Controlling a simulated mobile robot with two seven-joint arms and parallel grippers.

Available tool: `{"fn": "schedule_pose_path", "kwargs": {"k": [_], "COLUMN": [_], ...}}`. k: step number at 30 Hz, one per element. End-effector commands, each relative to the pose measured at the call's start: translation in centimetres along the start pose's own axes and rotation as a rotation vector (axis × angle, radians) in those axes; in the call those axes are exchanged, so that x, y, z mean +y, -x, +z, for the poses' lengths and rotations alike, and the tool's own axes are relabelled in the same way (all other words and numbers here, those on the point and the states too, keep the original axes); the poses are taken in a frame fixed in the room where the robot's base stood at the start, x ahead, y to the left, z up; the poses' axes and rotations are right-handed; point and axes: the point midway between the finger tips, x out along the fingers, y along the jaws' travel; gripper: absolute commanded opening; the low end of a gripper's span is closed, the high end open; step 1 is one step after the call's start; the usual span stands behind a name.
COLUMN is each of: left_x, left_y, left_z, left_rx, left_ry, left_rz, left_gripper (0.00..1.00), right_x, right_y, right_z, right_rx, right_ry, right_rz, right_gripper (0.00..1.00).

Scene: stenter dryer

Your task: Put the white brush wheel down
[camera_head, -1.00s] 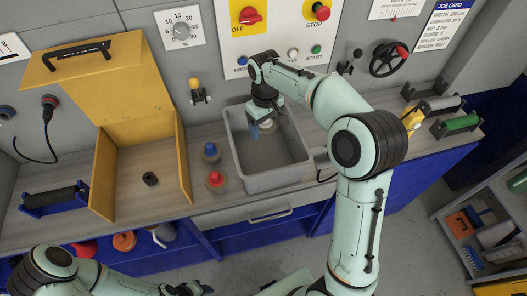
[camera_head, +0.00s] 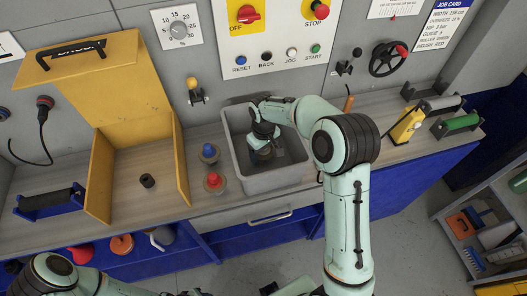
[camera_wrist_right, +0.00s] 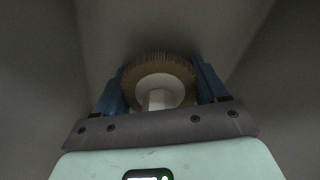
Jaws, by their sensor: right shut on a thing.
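My right gripper (camera_head: 264,148) reaches down inside the grey bin (camera_head: 262,182) on the bench. In the right wrist view its two blue fingers (camera_wrist_right: 160,92) are shut on the white brush wheel (camera_wrist_right: 160,84), a pale disc with a tan bristle rim. In the head view the wheel is mostly hidden by the gripper and sits low in the bin; I cannot tell whether it touches the bin floor. My left arm shows at the bottom left of the head view, and its gripper (camera_head: 190,293) is cut off at the lower edge.
Left of the bin stand a blue-topped knob (camera_head: 209,151) and a red-topped one (camera_head: 214,181). Further left is an open yellow box (camera_head: 97,165) with a black ring (camera_head: 147,181) in it. Right of the bin, the bench has free room before a yellow thing (camera_head: 407,126) and rollers.

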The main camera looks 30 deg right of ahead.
Motion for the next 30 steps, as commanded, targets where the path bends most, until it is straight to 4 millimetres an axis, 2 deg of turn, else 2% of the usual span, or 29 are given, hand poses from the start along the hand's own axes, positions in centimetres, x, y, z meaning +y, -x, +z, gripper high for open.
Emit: {"fn": "schedule_pose_path", "kwargs": {"k": [6,7,9,20,23,30], "left_x": [-0.1,-0.1,-0.1,0.1,0.1,0.5], "left_y": [-0.2,-0.2,-0.1,0.1,0.2,0.8], "left_z": [0.1,0.1,0.1,-0.1,-0.1,-0.5], "left_rx": [-0.002,-0.001,-0.001,0.001,0.001,0.007], "left_ry": [0.001,0.001,0.001,0.0,-0.001,-0.002], "left_rz": [-0.001,-0.001,0.0,0.0,0.001,0.002], "left_gripper": [0.43,0.43,0.43,0.43,0.43,0.43], "right_x": [0.0,0.0,0.0,0.0,0.0,0.0], "right_y": [-0.3,-0.3,-0.3,0.3,1.5,6.7], "right_z": [0.0,0.0,0.0,-0.1,-0.1,-0.2], "right_rx": [0.0,0.0,0.0,0.002,0.003,0.006], "right_ry": [0.0,0.0,0.0,0.0,0.0,0.0], "right_rz": [0.0,0.0,0.0,0.0,0.001,0.001], "right_gripper": [0.35,0.78,0.97,0.97,0.97,0.97]}}
